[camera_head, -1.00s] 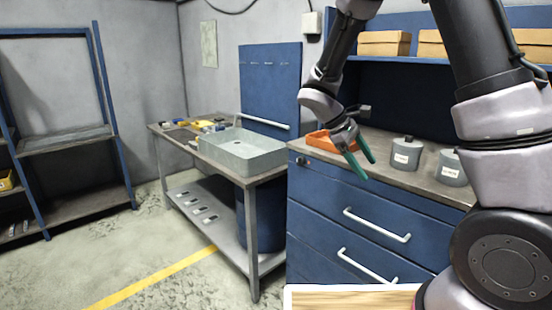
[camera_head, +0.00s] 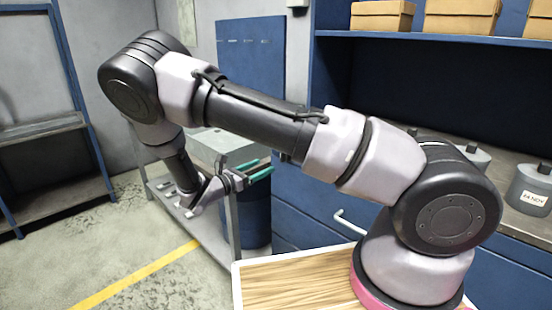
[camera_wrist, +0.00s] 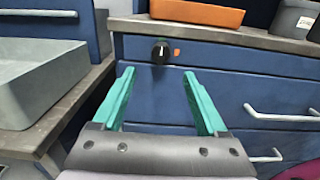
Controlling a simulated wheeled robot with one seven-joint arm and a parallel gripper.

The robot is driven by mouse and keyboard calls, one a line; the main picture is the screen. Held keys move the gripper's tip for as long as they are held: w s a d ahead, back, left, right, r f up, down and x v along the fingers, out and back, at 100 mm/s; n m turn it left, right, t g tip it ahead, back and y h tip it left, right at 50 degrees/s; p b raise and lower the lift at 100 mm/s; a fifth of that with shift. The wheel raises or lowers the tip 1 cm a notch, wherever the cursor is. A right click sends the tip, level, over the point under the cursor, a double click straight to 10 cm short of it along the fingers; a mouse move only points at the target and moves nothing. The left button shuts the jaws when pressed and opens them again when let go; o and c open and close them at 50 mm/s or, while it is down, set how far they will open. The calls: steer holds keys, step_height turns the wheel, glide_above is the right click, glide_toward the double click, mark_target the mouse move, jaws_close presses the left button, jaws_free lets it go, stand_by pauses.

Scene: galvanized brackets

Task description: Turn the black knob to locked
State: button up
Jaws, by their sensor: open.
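The black knob (camera_wrist: 161,52) shows in the wrist view on the blue drawer front near its top left corner. It has a pale mark on its face, and a small orange mark sits just to its right. My gripper (camera_wrist: 160,82) is open, with its green fingers apart, and the knob appears beyond and between the fingertips, not touching them. In the head view my gripper (camera_head: 262,171) points right towards the blue cabinet. My arm hides the knob in the head view.
A blue drawer cabinet (camera_wrist: 240,62) with white handles stands ahead. An orange bin (camera_wrist: 197,12) and grey canisters (camera_head: 531,188) are on its top. A grey basin (camera_wrist: 32,75) on a bench stands close on the left. Cardboard boxes (camera_head: 462,16) sit on a shelf.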

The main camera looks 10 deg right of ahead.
steer(key=x, duration=0.9)
steer(key=shift+d, duration=0.15)
jaws_close()
steer(key=shift+m, duration=9)
